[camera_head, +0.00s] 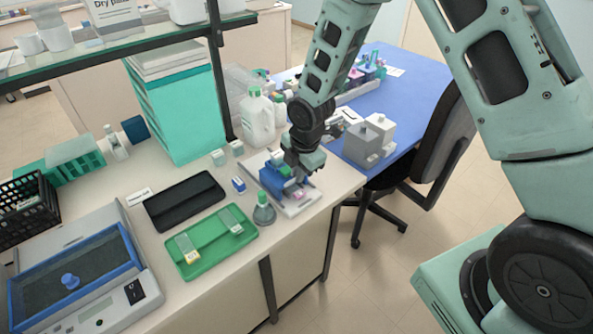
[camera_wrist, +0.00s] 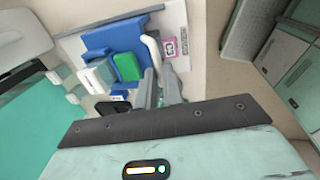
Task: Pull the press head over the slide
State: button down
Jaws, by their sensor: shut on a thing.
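The press is a blue block on a white base plate (camera_head: 308,203) near the right end of the bench. Its blue press head (camera_head: 273,180) also shows in the wrist view (camera_wrist: 100,40), with a green block (camera_wrist: 127,67) beside a white curved bar (camera_wrist: 151,50). A small pink-marked slide (camera_head: 299,196) lies on the base beside the head; its pink label (camera_wrist: 169,47) shows uncovered in the wrist view. My gripper (camera_head: 301,168) is over the press, its fingers (camera_wrist: 158,84) shut at the white bar of the head. The exact contact is partly hidden.
A green tray (camera_head: 212,262) with racks, a conical flask (camera_head: 264,210) and a black case (camera_head: 183,200) stand left of the press. White bottles (camera_head: 257,120) stand behind it. The bench's edge is close on the right; a grey device (camera_head: 370,143) sits on the blue desk.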

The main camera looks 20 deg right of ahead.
jog(key=shift+s+d, duration=0.1)
jog(key=shift+s, duration=0.15)
jog(key=c, duration=1.5)
grip_release()
jog(key=shift+r, duration=0.1)
jog(key=shift+r, duration=0.3)
jog(key=s+r, duration=0.1)
jog(key=r, duration=0.4)
jog(key=s+r+b, duration=0.1)
jog(key=r, duration=0.5)
jog(key=s+d+r+b, duration=0.1)
jog(key=r, duration=0.4)
jog(key=shift+r, duration=0.15)
